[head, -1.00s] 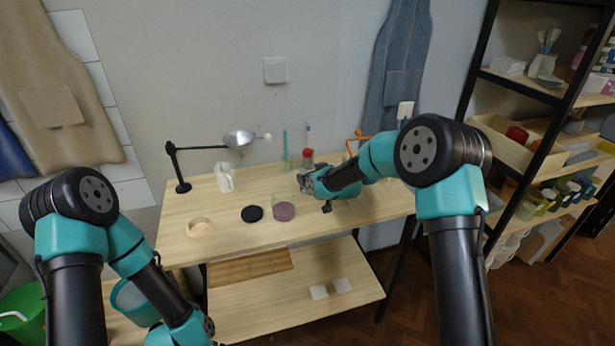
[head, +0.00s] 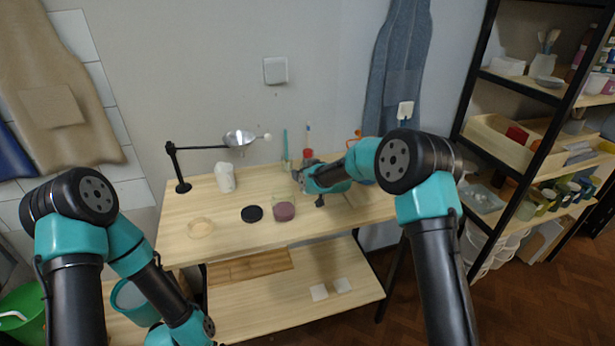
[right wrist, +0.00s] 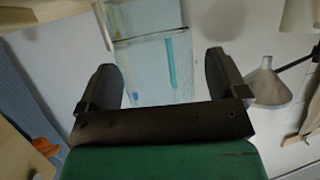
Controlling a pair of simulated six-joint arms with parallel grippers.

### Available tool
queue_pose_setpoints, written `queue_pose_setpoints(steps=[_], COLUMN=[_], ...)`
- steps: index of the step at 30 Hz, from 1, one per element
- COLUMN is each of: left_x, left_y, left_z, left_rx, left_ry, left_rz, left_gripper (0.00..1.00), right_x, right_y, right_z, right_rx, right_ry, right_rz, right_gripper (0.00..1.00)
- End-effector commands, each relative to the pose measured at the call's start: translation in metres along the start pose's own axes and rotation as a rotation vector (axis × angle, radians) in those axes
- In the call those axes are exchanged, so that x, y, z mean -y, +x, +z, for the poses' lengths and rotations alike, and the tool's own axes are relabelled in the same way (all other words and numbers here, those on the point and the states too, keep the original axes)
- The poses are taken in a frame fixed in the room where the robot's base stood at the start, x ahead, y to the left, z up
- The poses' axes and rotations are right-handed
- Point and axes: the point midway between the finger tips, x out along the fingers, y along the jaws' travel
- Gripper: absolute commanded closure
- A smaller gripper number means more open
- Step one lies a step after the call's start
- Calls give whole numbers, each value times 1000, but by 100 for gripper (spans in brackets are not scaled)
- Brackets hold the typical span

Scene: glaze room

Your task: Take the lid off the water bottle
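A clear, see-through vessel (right wrist: 150,62), which looks like the water bottle, shows between the fingers in the right wrist view, where the scene appears upside down. A turquoise stick (right wrist: 171,64) shows through or behind it. In the head view the vessel is hard to make out beside my right gripper (head: 300,174). I cannot make out its lid. My right gripper also shows in the wrist view (right wrist: 162,75), with its fingers wide apart. I cannot tell that either finger touches the vessel. My left arm reaches down at lower left in the head view; its gripper is out of frame.
The table (head: 235,235) holds a white jug (head: 225,178), a wooden ring (head: 200,228), a black disc (head: 252,214), a mauve round thing (head: 284,212) and a red-topped container (head: 307,154). A lamp (head: 238,138) overhangs the back left.

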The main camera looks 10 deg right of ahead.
Motion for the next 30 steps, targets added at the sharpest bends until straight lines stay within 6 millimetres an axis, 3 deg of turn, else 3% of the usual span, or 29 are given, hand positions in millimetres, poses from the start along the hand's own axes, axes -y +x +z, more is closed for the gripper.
queue_pose_setpoints(steps=[2,18,30], left_x=[0,0,0], left_y=[0,0,0], left_z=[0,0,0], left_rx=[0,0,0], left_ry=[0,0,0], left_rz=[0,0,0], left_gripper=[0,0,0], right_x=[0,0,0], right_y=[0,0,-4], right_z=[0,0,-10], right_rx=[0,0,-4], right_ry=[0,0,0], right_rz=[0,0,1], right_gripper=[16,67,68])
